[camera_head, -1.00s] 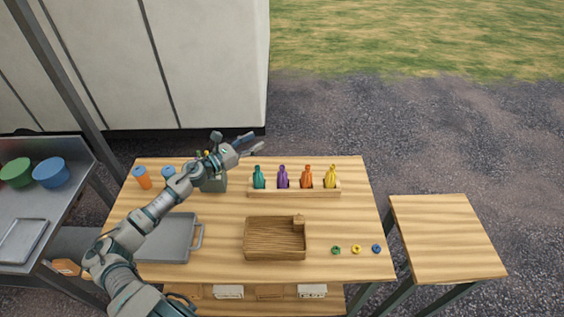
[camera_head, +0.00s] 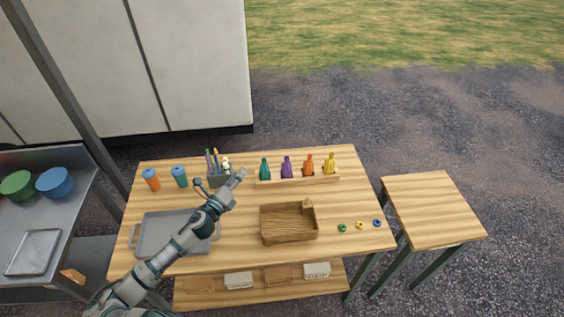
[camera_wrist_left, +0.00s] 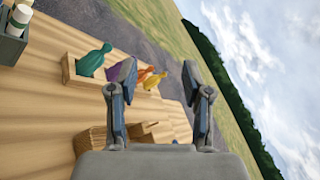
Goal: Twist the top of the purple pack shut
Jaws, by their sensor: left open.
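The purple pack (camera_head: 287,168) stands upright in a long wooden rack (camera_head: 330,179), between a teal pack (camera_head: 265,169) and an orange pack (camera_head: 308,165); a yellow pack (camera_head: 330,163) is at the right end. My left gripper (camera_head: 241,175) is open and empty, to the left of the rack and apart from the packs. In the left wrist view its two fingers (camera_wrist_left: 157,82) are spread wide, and the purple pack (camera_wrist_left: 116,72) is partly hidden behind one of them. My right gripper is not in view.
A brown wooden box (camera_head: 288,224) stands in front of the rack, with small coloured rings (camera_head: 360,225) to its right. A grey tray (camera_head: 165,250), cups (camera_head: 151,180) and a holder with sticks (camera_head: 216,179) are at the left. A bare side table (camera_head: 432,205) stands right.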

